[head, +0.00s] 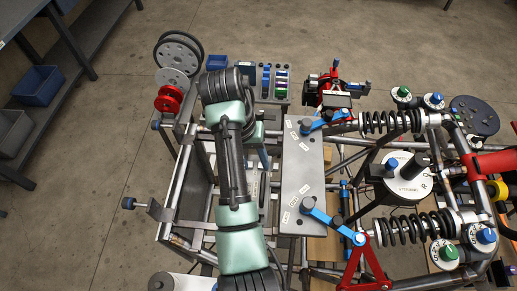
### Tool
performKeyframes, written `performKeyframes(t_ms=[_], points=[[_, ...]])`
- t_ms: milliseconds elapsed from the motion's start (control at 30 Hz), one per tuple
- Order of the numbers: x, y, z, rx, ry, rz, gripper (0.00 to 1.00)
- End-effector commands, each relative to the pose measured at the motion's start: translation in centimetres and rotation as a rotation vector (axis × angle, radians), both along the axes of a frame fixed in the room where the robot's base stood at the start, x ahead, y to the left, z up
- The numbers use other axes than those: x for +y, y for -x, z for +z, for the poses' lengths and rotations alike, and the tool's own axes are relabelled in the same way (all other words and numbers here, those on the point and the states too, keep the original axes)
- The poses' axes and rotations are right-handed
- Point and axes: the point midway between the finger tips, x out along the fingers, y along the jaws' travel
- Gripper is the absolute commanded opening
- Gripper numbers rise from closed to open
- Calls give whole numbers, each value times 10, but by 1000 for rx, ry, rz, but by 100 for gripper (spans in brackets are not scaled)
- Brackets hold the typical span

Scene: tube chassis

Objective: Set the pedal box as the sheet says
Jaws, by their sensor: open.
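A grey plate (301,165) lies across the tube chassis (340,270), with small white labels whose text I cannot read. A blue lever with a dark knob (307,126) is at its far end, and another blue lever with a dark knob (308,202) is at its near end. Left of the plate, narrow pale and metallic parts (253,187) sit between the tubes, partly behind my arm; I cannot tell whether they are the pedal box. I cannot identify the sheet. My gripper (262,158) is open, pointing down just left of the plate, mostly hidden by my arm.
Black coil springs (430,227) and a round white dial unit (408,187) fill the right side. A shelf (85,30) is at far left.

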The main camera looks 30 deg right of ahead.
Motion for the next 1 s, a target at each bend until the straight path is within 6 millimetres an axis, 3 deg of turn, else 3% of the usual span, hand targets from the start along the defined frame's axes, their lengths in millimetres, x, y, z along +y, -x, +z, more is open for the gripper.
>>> performKeyframes(t_ms=[33, 200, 900, 1000], points=[[2, -1, 10, 2, -1, 2, 47], [3, -1, 17, 2, 0, 0, 47], [3, -2, 17, 2, 0, 0, 47], [-1, -31, 28, -152, 49, 46, 47]])
